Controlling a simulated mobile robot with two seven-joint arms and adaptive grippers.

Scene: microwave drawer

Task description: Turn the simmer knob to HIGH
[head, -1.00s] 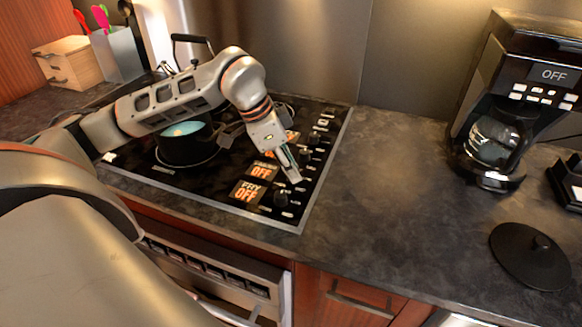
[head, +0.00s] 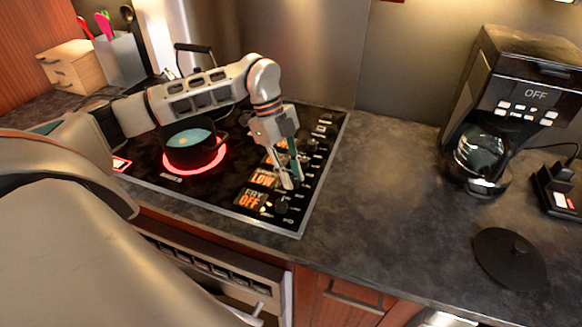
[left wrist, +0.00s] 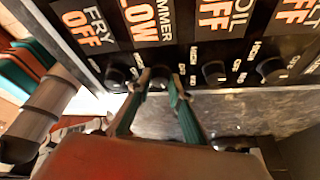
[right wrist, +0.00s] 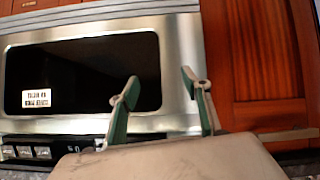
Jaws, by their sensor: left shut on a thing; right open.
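The simmer knob (left wrist: 158,75) is a small dark knob on the cooktop's control strip, between my left gripper's fingertips in the left wrist view. My left gripper (left wrist: 156,84) is shut on it; in the head view the left gripper (head: 292,183) reaches down onto the strip and hides most of the knob. The simmer display (head: 263,178) reads LOW in orange, and it also shows in the left wrist view (left wrist: 142,28). My right gripper (right wrist: 158,88) is open and empty in the right wrist view, in front of a steel oven front.
A dark pot (head: 190,146) stands on a red-glowing burner. The fry display (head: 250,199) reads OFF, and its knob (left wrist: 115,76) is beside the simmer knob. A coffee maker (head: 512,100) and a black lid (head: 510,258) are at right. The counter between is clear.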

